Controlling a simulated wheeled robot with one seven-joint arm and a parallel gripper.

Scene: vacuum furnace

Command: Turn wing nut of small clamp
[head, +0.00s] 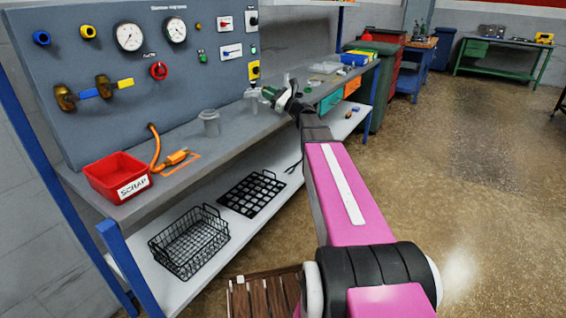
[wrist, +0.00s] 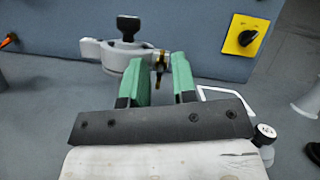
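In the wrist view the small clamp (wrist: 120,57) is a grey ring with a lug sticking out to the left, around a fitting topped by a black knob (wrist: 129,24). At its right end is a brass-coloured piece with a dark bolt, which looks like the wing nut (wrist: 160,60). My gripper (wrist: 160,75) has green fingers, open on either side of this piece, with a visible gap at each side. The nut's exact shape is too small to tell. In the head view my gripper (head: 272,92) is at the bench, right beside the grey fitting (head: 252,93).
A blue-grey panel with gauges (head: 129,36) and a yellow switch plate (wrist: 240,36) rises behind. A grey flanged fitting (head: 209,124), a red scrap bin (head: 116,178) and an orange cable (head: 157,150) are on the bench to the left. A wire basket (head: 188,243) sits on the lower shelf.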

